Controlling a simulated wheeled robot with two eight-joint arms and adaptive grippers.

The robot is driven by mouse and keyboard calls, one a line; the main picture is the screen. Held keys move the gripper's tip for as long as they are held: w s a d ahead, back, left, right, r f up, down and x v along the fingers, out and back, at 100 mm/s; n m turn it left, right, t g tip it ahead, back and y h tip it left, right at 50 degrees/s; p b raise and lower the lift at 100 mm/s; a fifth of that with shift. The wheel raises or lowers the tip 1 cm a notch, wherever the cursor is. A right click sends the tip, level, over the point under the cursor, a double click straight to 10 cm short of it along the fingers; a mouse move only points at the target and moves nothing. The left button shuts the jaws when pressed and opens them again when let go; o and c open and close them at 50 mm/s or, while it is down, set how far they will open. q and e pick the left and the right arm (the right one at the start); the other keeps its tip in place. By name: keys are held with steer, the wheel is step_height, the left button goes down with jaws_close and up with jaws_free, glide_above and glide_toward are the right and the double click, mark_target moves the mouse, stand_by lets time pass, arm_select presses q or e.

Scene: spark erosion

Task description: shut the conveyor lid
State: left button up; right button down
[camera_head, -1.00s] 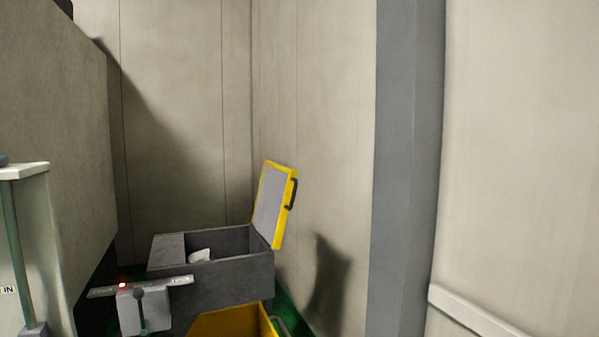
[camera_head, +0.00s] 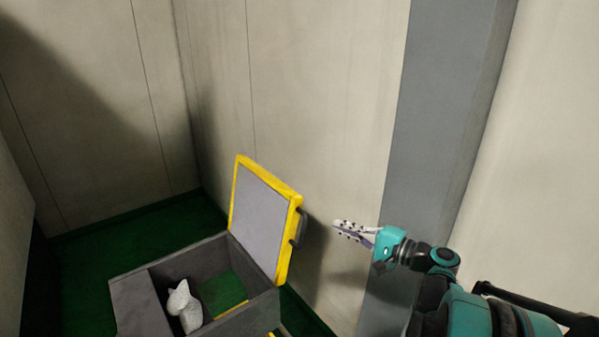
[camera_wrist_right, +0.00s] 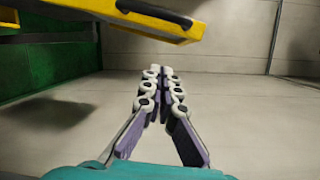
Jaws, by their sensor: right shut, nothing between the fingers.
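The conveyor lid (camera_head: 262,212) is a grey panel with a yellow rim, standing open and tilted on the right side of a dark grey box (camera_head: 252,318). A dark handle (camera_head: 300,228) is on its outer side, facing right. My right gripper (camera_head: 338,228) is shut and empty, to the right of the lid and apart from it. In the right wrist view, my fingertips (camera_wrist_right: 160,72) are together, and the lid's yellow edge (camera_wrist_right: 120,20) with its dark handle (camera_wrist_right: 155,14) crosses the top. My left gripper is not in view.
A white figure-like object (camera_head: 184,305) sits inside the box. A pale wall (camera_head: 320,100) stands close behind the lid and gripper, with a grey column (camera_head: 440,130) to the right. Green floor (camera_head: 95,265) lies left of the box.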

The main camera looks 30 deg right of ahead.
steer(key=d+r+t, duration=0.1)
steer(key=d+r, duration=0.2)
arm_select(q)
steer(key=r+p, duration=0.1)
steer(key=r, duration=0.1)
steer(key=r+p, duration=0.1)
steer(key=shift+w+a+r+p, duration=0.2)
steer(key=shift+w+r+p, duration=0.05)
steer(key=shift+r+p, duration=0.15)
arm_select(e)
steer(key=w+a+r, duration=0.1)
steer(key=w+a, duration=0.6)
steer(key=w, duration=0.1)
steer(key=shift+a+r+m, duration=0.25)
steer(key=shift+r+m, duration=0.15)
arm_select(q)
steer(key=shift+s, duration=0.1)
